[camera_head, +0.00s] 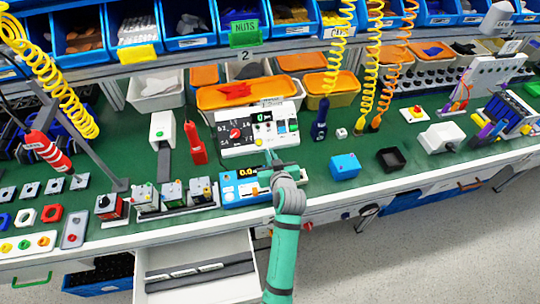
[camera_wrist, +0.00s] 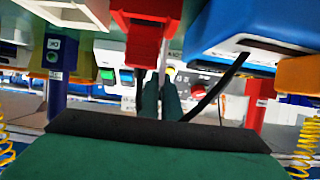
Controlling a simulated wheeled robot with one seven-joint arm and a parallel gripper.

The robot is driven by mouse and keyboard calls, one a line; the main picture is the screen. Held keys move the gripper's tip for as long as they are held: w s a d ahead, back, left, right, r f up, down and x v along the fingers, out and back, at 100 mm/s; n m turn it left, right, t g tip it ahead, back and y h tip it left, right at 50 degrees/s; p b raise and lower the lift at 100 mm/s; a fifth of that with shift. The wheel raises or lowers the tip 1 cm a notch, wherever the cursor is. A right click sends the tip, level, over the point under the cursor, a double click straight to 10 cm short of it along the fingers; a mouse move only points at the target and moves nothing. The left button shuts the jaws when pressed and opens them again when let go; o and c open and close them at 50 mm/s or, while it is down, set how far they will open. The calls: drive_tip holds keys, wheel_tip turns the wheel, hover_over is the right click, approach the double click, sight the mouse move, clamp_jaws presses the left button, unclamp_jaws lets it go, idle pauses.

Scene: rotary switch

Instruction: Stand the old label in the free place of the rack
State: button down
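My gripper (camera_head: 269,157) is at the front of the white control panel (camera_head: 225,148), above the blue unit with a numeric display (camera_head: 247,172). In the wrist view, which looks upside down, its two dark green fingers (camera_wrist: 161,100) are close together. A thin pale strip (camera_wrist: 163,60) shows at their tips, but I cannot tell whether it is held or lies behind them. The panel carries a red rotary knob (camera_head: 235,133), a yellow button and small coloured switches. I cannot make out the old label for certain. I cannot tell which holder is the rack.
A red tool (camera_head: 195,145) stands left of the panel. Small modules (camera_head: 172,196) stand in a row at front left. A blue box (camera_head: 345,166) and a black tray (camera_head: 391,159) sit to the right. Orange bins (camera_head: 240,97) stand behind. Coiled cables hang above the bench.

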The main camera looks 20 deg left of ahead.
drive_tip(key=c, duration=2)
unclamp_jaws()
